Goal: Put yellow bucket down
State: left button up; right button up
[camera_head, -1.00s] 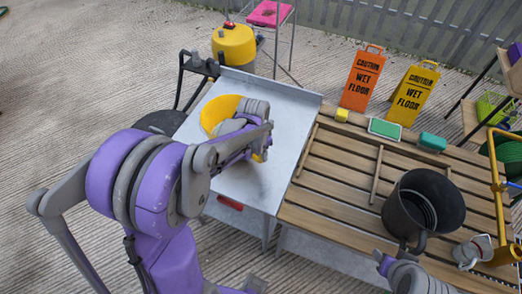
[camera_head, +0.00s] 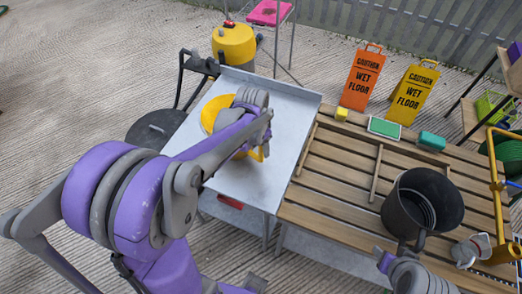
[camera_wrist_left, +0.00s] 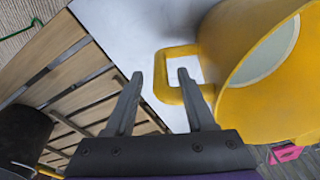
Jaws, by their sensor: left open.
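The yellow bucket (camera_head: 214,108) is on the metal table (camera_head: 285,110) in the head view, partly hidden by my left arm. In the left wrist view the bucket (camera_wrist_left: 262,70) shows its open mouth at the right, with its squared handle (camera_wrist_left: 162,80) toward the fingers. My left gripper (camera_wrist_left: 158,85) is open, its two fingertips apart on either side of the handle's near part. Whether they touch it I cannot tell. In the head view that gripper is mostly hidden behind my wrist. My right arm shows at the bottom right; its fingers cannot be made out.
A slatted wooden bench (camera_head: 335,175) adjoins the metal table on the right. It bears a black bucket (camera_head: 400,210), a green-topped sponge (camera_head: 384,127) and other small blocks. Orange (camera_head: 361,78) and yellow (camera_head: 412,95) wet-floor signs stand behind. A yellow vacuum (camera_head: 234,44) stands behind the table.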

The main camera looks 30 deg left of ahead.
pick_arm(q)
notch_tip(320, 180, up, 8)
jog(key=s+d+f+n+t, duration=0.1)
jog(key=s+d+t, duration=0.1)
jog(key=s+d, duration=0.2)
jog(key=s+d+f+n+t, duration=0.1)
jog(key=s+d, duration=0.3)
jog(key=s, duration=0.6)
jog(key=shift+s+n+t+p, duration=0.25)
jog(key=shift+n+t+p, duration=0.05)
jog(key=shift+n+t, duration=0.35)
